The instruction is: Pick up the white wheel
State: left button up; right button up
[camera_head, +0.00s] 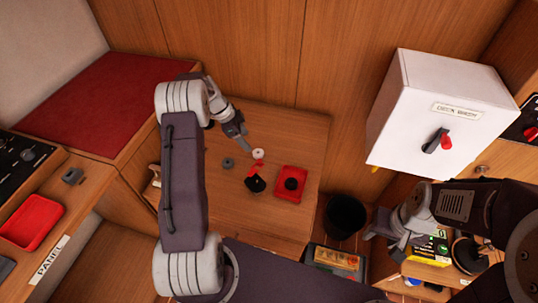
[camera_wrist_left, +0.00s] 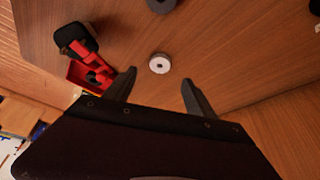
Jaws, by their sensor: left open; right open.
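The white wheel (camera_head: 258,153) is a small white ring lying on the wooden table, near its middle. In the left wrist view the white wheel (camera_wrist_left: 159,64) lies beyond the fingertips, between their lines, with a dark centre hole. My left gripper (camera_head: 240,139) is open and empty, just to the upper left of the wheel, apart from it. Its two fingers also show in the left wrist view (camera_wrist_left: 158,85). My right gripper (camera_head: 376,236) is at the right, away from the wheel, near the black bin; nothing shows in it.
A grey wheel (camera_head: 228,162) lies left of the white one. A red and black tool (camera_head: 256,182) lies just below it. A red tray (camera_head: 291,195) holding a black round thing is to the right. A black bin (camera_head: 345,215) and white cabinet (camera_head: 440,105) stand further right.

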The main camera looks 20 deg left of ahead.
aim_at(256, 152)
pick_arm(q)
jog(key=x, duration=0.4)
jog(key=shift+w+d+r, duration=0.15)
jog(key=shift+d, duration=0.05)
jog(key=shift+f, duration=0.5)
jog(key=x, duration=0.4)
jog(key=shift+w+d+f, duration=0.15)
jog(key=shift+f, duration=0.05)
jog(key=shift+r, duration=0.1)
grip_shut()
jog(key=shift+r, duration=0.1)
